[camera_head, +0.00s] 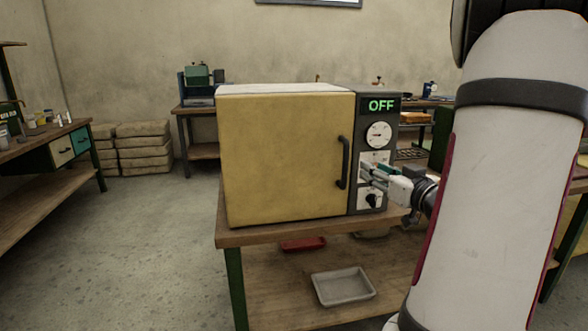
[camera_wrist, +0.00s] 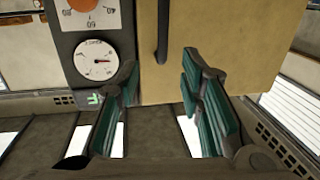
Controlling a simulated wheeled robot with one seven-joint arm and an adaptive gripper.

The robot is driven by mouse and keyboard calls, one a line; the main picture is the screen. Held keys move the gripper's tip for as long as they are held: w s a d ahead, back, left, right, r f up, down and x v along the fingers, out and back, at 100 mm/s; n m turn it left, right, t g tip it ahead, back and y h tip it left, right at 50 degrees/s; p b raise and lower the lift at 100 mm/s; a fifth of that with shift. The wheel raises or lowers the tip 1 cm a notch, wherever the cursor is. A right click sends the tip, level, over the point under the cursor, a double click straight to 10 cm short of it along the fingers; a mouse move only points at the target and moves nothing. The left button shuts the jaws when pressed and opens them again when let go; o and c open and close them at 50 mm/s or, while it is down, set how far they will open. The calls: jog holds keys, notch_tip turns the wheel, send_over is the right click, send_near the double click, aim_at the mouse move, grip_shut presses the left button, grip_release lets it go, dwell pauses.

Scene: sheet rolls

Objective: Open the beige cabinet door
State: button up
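The beige cabinet (camera_head: 285,89) stands on a wooden workbench, its beige door (camera_head: 280,160) closed flat against the front. A dark vertical handle (camera_head: 343,162) is on the door's right side. My gripper (camera_head: 366,172) is just right of the handle, in front of the control panel (camera_head: 378,150). In the wrist view, which looks upside down, my gripper (camera_wrist: 160,72) is open with its green-padded fingers apart and nothing between them. The handle (camera_wrist: 162,32) shows beyond the fingertips, roughly in line with the gap, beside the door (camera_wrist: 225,40). I see no contact with it.
The panel carries a green OFF display (camera_head: 381,105), a dial (camera_head: 378,134) and a dark knob (camera_head: 371,200). A grey tray (camera_head: 343,287) and a red tray (camera_head: 303,244) lie on the bench's lower shelf. The floor (camera_head: 150,240) left of the bench is clear.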

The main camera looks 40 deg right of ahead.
aim_at(348, 156)
jog(key=b+x, duration=0.1)
jog(key=x, duration=0.5)
jog(key=b+x, duration=0.1)
jog(key=x, duration=0.6)
jog(key=shift+w+a, duration=0.2)
grip_shut()
